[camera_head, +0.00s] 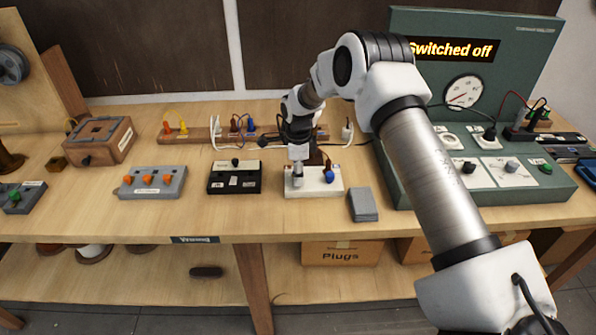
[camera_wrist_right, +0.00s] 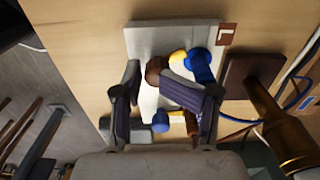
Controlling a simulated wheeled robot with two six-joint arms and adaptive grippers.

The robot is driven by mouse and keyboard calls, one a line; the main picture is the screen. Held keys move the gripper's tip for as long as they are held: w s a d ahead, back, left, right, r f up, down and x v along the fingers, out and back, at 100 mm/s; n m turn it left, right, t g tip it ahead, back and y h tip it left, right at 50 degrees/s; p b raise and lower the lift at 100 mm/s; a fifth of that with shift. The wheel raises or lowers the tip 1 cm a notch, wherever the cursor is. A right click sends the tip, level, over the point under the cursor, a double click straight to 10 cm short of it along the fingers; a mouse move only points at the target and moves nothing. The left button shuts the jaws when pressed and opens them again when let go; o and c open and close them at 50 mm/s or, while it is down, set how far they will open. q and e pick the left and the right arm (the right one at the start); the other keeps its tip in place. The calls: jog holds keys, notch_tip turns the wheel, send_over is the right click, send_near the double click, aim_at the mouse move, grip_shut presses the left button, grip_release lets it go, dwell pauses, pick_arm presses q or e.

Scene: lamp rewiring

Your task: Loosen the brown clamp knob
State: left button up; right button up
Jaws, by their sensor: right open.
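A pale terminal block (camera_head: 316,187) sits on the bench in the head view and also shows in the right wrist view (camera_wrist_right: 165,38). In the wrist view the round brown clamp knob (camera_wrist_right: 155,69) stands on it, beside a blue knob (camera_wrist_right: 200,66) with a yellow part. My right gripper (camera_wrist_right: 151,84) is open, with one finger on each side of the brown knob. I cannot tell whether the fingers touch it. In the head view my right gripper (camera_head: 298,178) points down over the block and hides the brown knob. My left gripper is in neither view.
A black switch block (camera_head: 234,178) stands to the left and a grey stack (camera_head: 363,204) to the right. A green tester panel (camera_head: 400,180) reads "Switched off". In the wrist view a brass lamp stem (camera_wrist_right: 262,105) and a blue wire (camera_wrist_right: 236,119) lie close on the right.

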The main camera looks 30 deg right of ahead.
jog(key=shift+s+r, duration=0.3)
grip_shut()
grip_release()
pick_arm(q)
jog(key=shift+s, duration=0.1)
pick_arm(e)
jog(key=shift+w+f, duration=0.1)
jog(key=shift+w, duration=0.1)
pick_arm(q)
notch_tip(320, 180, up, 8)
jog(key=p, duration=0.7)
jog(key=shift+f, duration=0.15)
pick_arm(e)
jog(key=shift+s+r, duration=0.1)
jog(key=shift+r, duration=4.45)
jog(key=shift+p, duration=0.6)
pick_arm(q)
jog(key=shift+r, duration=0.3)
